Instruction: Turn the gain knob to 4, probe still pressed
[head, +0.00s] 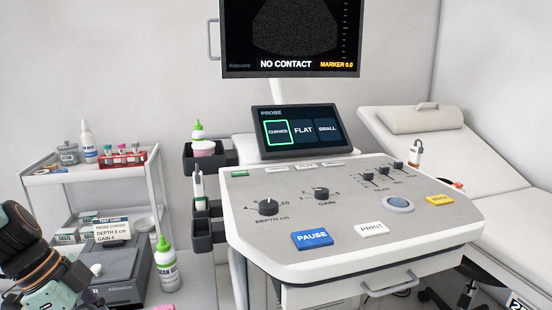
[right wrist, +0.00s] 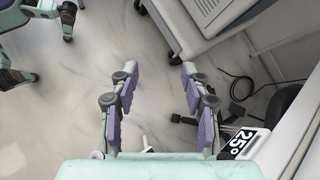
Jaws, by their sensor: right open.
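The gain knob (head: 321,193), small and black, stands on the ultrasound console's grey panel (head: 300,220); its pointer is too small to read. The upper monitor (head: 290,35) reads "NO CONTACT" and "MARKER 0.0". A test card (head: 112,231) reads probe curved, depth 8 cm, gain 4. My left arm shows at the lower left of the head view, but its fingers do not. My right gripper (right wrist: 157,72) is open and empty above the floor in the right wrist view. I see no probe pressed on anything.
The probe screen (head: 295,130) has CURVED outlined green. A blue PAUSE button (head: 312,239) is at the console's front. A gel bottle (head: 166,265) stands left of the console, near a cart (head: 90,170). An exam couch (head: 455,165) is right. Cables (right wrist: 245,85) lie on the floor.

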